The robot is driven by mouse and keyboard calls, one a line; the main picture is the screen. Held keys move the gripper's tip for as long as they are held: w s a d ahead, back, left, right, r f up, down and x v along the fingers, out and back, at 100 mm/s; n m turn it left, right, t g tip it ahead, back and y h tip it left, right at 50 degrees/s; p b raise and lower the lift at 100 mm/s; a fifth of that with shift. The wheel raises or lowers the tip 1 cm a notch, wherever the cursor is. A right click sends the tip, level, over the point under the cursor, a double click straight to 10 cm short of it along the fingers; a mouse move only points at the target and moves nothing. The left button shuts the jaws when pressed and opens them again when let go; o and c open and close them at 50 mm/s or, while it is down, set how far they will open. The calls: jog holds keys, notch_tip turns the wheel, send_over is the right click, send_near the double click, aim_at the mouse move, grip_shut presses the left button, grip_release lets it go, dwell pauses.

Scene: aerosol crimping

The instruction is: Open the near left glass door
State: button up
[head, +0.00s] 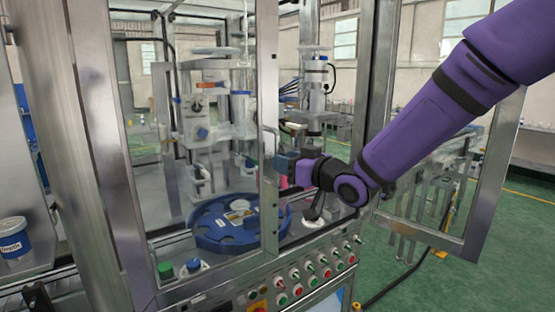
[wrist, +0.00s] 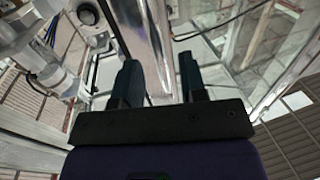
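The near left glass door (head: 268,60) is a clear pane in a metal frame on the left front of the machine. It looks shut or nearly so; its exact angle is hard to tell. A slim pale handle (head: 274,132) shows on its right upright. My gripper (head: 284,163) is at that upright, with the purple arm reaching in from the right. In the wrist view, the two dark fingers (wrist: 160,75) are apart, with a shiny metal bar (wrist: 155,40) running between or just beyond them. I cannot tell whether they touch it.
Another framed glass door (head: 484,175) stands swung out on the right. Behind the left door are a blue round table (head: 212,232) and filling heads. A button panel (head: 310,270) runs along the front below. Green floor (head: 515,250) is open at right.

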aim_at(278, 186)
jog(key=shift+x, duration=1.65)
grip_shut()
